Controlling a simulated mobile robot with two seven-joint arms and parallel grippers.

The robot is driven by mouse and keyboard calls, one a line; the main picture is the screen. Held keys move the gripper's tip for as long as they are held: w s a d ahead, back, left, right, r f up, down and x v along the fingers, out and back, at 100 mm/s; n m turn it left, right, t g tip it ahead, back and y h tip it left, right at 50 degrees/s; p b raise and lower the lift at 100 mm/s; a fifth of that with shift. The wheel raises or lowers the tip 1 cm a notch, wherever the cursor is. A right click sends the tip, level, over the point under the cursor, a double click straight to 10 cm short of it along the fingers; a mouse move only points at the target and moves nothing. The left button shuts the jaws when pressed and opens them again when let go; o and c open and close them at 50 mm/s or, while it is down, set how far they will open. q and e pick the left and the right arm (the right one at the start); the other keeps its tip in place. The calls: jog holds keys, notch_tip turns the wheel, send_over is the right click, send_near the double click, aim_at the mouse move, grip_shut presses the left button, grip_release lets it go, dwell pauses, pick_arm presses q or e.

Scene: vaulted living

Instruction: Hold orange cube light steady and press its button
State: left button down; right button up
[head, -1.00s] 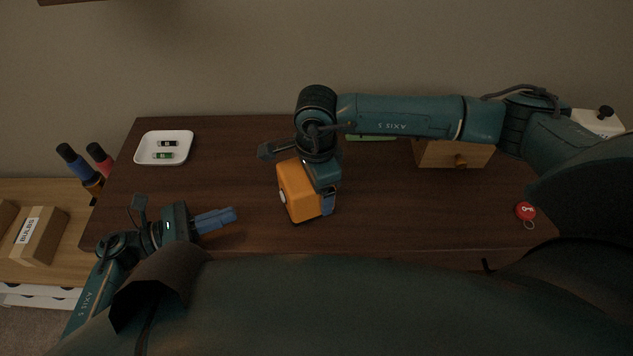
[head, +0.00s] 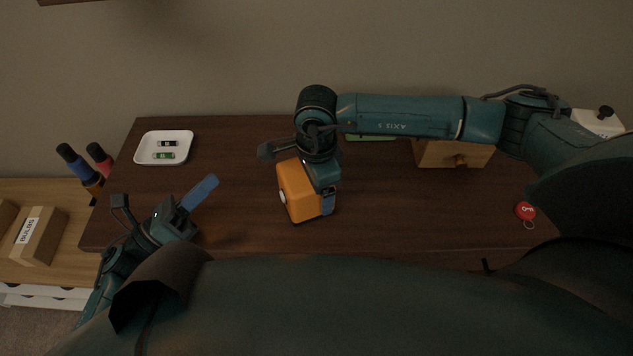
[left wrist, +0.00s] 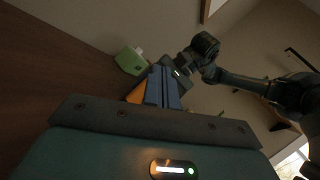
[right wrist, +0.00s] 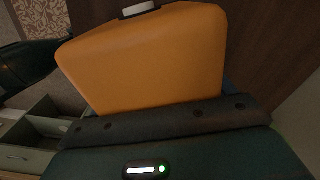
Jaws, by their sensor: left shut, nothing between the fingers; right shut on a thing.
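The orange cube light (head: 297,191) is near the middle of the dark desk in the head view, with a round white button (head: 283,197) on its left side. My right gripper (head: 328,192) is shut on the cube from the right. In the right wrist view the cube (right wrist: 145,60) fills the space beyond the gripper, and the white button (right wrist: 139,8) shows at its far edge. My left gripper (head: 205,189) is shut and empty, to the left of the cube and apart from it. In the left wrist view the cube (left wrist: 136,94) is mostly hidden behind the blue fingers.
A white tray (head: 140,157) with two batteries (head: 165,149) lies at the desk's back left. A wooden drawer box (head: 440,154) and a red key tag (head: 525,211) are to the right. A green object (head: 370,138) is partly hidden behind my right arm. Bare desk lies between tray and cube.

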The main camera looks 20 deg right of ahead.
pick_arm(q)
jog(key=f+n+t+y, duration=0.1)
jog(key=n+t+y, duration=0.1)
jog(key=n, duration=0.5)
jog(key=a+n+t+y, duration=0.1)
jog(key=n+t+y, duration=0.1)
jog(key=n, duration=0.5)
jog(key=a+f+n+t+y, duration=0.1)
jog(key=n+t+y, duration=0.2)
jog(key=n, duration=0.5)
jog(key=shift+f+y, duration=0.3)
jog(key=shift+y, duration=0.3)
jog(key=s+f+n+g, duration=0.1)
jog(key=s+d+f+n+g, duration=0.1)
jog(key=s+d+f+n, duration=0.1)
jog(key=s+n, duration=0.1)
jog(key=shift+g, duration=0.4)
jog(key=shift+s+d+f, duration=0.1)
jog(key=shift+d, duration=0.4)
send_near(280, 187)
jog(key=shift+x, duration=1.95)
jog(key=shift+d, duration=0.3)
